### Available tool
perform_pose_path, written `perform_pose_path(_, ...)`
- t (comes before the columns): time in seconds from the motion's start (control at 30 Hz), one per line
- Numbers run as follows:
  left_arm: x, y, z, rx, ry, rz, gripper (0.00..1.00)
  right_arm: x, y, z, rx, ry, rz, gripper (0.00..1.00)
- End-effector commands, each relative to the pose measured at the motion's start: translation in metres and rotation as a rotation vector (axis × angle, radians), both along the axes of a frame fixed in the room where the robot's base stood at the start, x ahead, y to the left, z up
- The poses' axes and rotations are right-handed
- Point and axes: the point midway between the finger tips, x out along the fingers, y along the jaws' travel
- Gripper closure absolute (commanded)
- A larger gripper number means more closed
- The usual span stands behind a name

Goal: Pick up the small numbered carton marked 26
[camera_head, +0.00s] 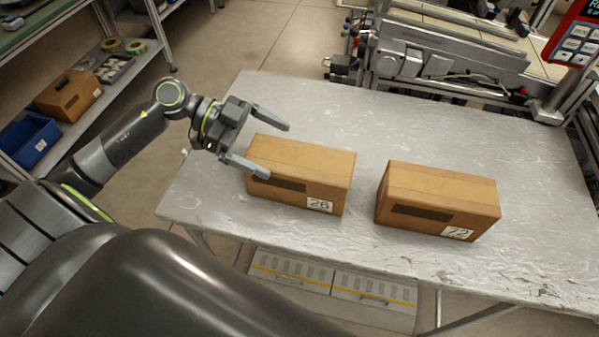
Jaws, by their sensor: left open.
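The carton marked 26 (300,173) is a brown cardboard box on the silver table (330,105), with a white label at the lower right of its front face. My left gripper (268,149) is open at the carton's left end. One finger is beyond the carton's back left corner, and the other is in front of its left end. I cannot tell whether either finger touches it. My right gripper is out of view.
A metal machine (440,55) stands along the table's back edge, with a red keypad device (575,40) at its right. A shelf at left holds a blue bin (28,138) and a cardboard box (68,94). The table is clear around the cartons.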

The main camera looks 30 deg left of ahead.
Motion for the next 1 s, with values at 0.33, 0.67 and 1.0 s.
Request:
perform_pose_path(0.33, 0.006, -0.019, -0.005, -0.006, -0.003, -0.002, 0.0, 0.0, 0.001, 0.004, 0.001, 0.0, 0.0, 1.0)
perform_pose_path(0.67, 0.014, -0.046, -0.018, -0.002, 0.0, 0.0, 0.0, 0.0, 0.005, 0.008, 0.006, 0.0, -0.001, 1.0)
perform_pose_path(1.0, 0.014, -0.049, -0.02, 0.0, -0.001, 0.001, 0.01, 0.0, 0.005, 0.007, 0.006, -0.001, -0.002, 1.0)
